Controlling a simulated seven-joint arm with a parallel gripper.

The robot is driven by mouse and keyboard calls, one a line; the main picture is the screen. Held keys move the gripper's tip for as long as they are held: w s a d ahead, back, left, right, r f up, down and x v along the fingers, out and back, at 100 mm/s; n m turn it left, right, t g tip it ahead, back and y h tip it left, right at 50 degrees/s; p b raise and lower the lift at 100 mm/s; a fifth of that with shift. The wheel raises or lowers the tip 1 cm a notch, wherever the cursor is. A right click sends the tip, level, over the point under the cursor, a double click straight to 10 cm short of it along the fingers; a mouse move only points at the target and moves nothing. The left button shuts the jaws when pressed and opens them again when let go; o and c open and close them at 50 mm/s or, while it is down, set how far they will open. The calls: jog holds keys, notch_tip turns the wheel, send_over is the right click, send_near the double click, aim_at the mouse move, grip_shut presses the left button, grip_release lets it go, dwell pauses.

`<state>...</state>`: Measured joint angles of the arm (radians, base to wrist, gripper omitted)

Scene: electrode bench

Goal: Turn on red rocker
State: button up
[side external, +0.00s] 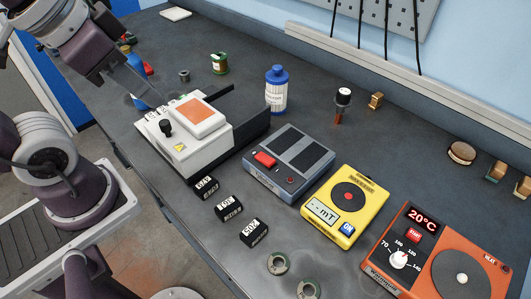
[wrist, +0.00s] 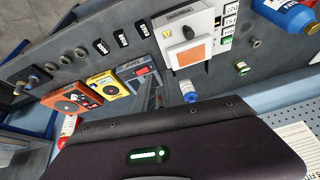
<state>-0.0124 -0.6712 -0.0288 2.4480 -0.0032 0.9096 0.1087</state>
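The red rocker (side external: 265,160) sits on the left part of a grey-blue box (side external: 290,190) with dark ribbed panels, in the middle of the bench. In the wrist view the red rocker (wrist: 141,71) is small, on the same box beside the yellow meter. Whether it is on or off cannot be told. My gripper (side external: 150,92) is at the upper left in the side view, by the white box and well away from the rocker. Its fingers are thin and hard to make out there, so its opening is unclear. Nothing is visibly held.
A white box with an orange plate (side external: 190,112) stands left of the rocker box. A yellow meter (side external: 346,205) and an orange hot plate (side external: 400,229) stand to the right. Black weight blocks (side external: 229,208) lie in front. A blue-capped bottle (side external: 276,92) stands behind.

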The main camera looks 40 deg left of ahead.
jog(key=w+d+m+g, duration=0.1)
jog(key=w+m, duration=0.2)
jog(key=w+d+m+g, duration=0.1)
jog(key=w+m, duration=0.2)
jog(key=w+d+m+g, duration=0.1)
jog(key=w+m, duration=0.2)
jog(key=shift+w+d+f, duration=0.25)
jog(key=shift+w+f, duration=0.1)
jog(key=shift+f, duration=0.05)
grip_shut()
jog(key=m+g+h, duration=0.2)
jog(key=m, duration=0.6)
send_over(269, 160)
jog(key=a, duration=0.2)
notch_tip(269, 160, down, 4)
jog(key=shift+a+f, duration=0.15)
jog(key=shift+f, duration=0.05)
jog(key=f, duration=0.4)
jog(key=d+f, duration=0.1)
jog(key=f, duration=0.4)
jog(key=d+f, duration=0.1)
jog(key=f, duration=0.4)
